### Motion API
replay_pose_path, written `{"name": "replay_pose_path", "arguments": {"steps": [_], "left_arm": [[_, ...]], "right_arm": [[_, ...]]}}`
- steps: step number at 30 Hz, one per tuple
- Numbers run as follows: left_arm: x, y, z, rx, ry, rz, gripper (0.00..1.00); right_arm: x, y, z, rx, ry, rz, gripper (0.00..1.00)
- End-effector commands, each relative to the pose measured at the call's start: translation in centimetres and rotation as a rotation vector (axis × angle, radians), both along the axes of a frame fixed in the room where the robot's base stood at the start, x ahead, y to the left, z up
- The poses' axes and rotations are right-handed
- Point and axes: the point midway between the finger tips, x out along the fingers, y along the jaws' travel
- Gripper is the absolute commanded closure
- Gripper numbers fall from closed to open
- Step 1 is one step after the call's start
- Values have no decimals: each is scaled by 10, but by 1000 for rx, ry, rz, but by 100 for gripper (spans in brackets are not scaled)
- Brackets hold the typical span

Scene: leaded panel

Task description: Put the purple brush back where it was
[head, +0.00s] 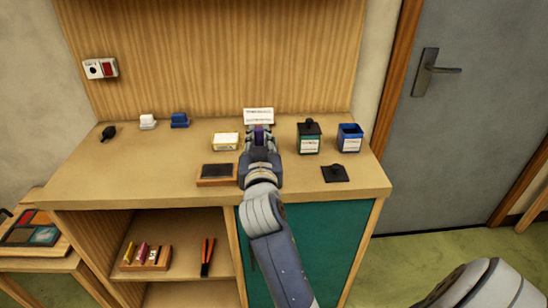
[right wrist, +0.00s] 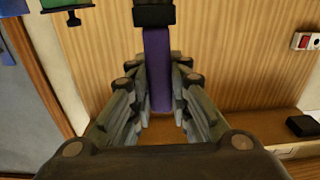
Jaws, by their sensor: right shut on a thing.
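The purple brush (right wrist: 158,70) is between the fingers of my right gripper (right wrist: 160,108), which is shut on its handle. A black part of the brush shows at the top of the right wrist view. In the head view only a little purple (head: 259,134) shows at the fingertips of my right gripper (head: 260,137), which is over the back middle of the bench top. Whether the brush touches the bench is hard to tell. My left gripper is not in view.
A wooden rack (head: 146,266) with coloured sticks and orange-handled pliers (head: 207,257) are on the shelf below. A white card (head: 258,115) stands behind the gripper.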

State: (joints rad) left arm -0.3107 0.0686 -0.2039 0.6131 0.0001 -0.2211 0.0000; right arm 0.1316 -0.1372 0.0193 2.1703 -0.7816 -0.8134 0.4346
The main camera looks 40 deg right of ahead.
Motion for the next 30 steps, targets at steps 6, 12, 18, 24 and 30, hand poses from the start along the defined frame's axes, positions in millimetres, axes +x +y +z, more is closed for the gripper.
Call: {"name": "replay_pose_path", "arguments": {"steps": [6, 12, 18, 24, 30], "left_arm": [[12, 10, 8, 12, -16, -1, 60], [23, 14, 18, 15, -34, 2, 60], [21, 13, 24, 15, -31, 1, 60], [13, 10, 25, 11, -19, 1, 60], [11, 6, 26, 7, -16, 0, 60]], "right_arm": [[27, -23, 0, -4, 0, -9, 100], [68, -57, -5, -4, 1, -8, 100], [102, -85, -9, -1, 0, -7, 100], [121, -99, -14, 1, 1, -7, 100], [123, -101, -32, 2, 5, -7, 100]]}}
